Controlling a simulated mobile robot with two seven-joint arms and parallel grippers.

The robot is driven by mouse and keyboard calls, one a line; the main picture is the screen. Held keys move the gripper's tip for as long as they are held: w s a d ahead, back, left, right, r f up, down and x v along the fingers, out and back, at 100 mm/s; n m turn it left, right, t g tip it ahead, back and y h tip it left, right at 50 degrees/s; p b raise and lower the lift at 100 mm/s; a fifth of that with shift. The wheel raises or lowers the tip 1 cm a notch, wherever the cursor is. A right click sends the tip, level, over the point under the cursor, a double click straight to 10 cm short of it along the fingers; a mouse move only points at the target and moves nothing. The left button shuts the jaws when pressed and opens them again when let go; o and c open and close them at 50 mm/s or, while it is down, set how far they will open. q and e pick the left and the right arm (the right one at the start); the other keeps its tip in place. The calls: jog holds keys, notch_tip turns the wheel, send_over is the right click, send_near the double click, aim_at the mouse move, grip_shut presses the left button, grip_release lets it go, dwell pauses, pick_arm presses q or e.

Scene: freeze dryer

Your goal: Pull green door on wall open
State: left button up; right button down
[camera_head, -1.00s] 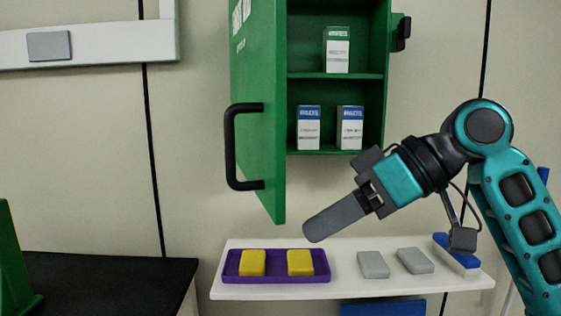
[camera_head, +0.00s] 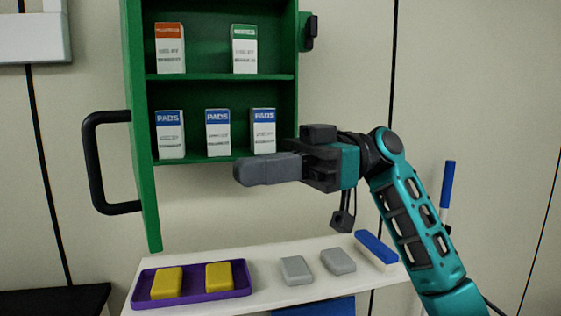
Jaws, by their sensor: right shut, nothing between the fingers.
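The green door (camera_head: 140,140) of the wall cabinet stands open, swung out to the left and seen nearly edge-on. Its black handle (camera_head: 91,165) is on its outer face at the left. The green cabinet (camera_head: 222,78) is open to view, with boxes on two shelves. My right gripper (camera_head: 240,172) is shut and empty, pointing left just below and in front of the cabinet's lower edge. It is to the right of the door, apart from the handle. My left gripper is not in view.
Below, a white shelf (camera_head: 265,295) carries a purple tray (camera_head: 208,297) with two yellow blocks, two grey blocks (camera_head: 296,270) and a blue-and-white eraser-like item (camera_head: 376,247). A black surface (camera_head: 50,302) is at lower left. Boxes (camera_head: 218,132) stand inside the cabinet.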

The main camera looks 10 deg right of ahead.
send_near(93, 194)
jog(key=s, duration=0.2)
jog(key=shift+s+a+r+p, duration=0.15)
jog(key=shift+a+r+p, duration=0.2)
jog(key=shift+a+p, duration=0.1)
jog(key=s+a+m+t, duration=0.1)
jog(key=s+a+t, duration=0.1)
jog(key=a, duration=0.6)
jog(key=shift+s+m, duration=0.2)
jog(key=shift+m, duration=0.1)
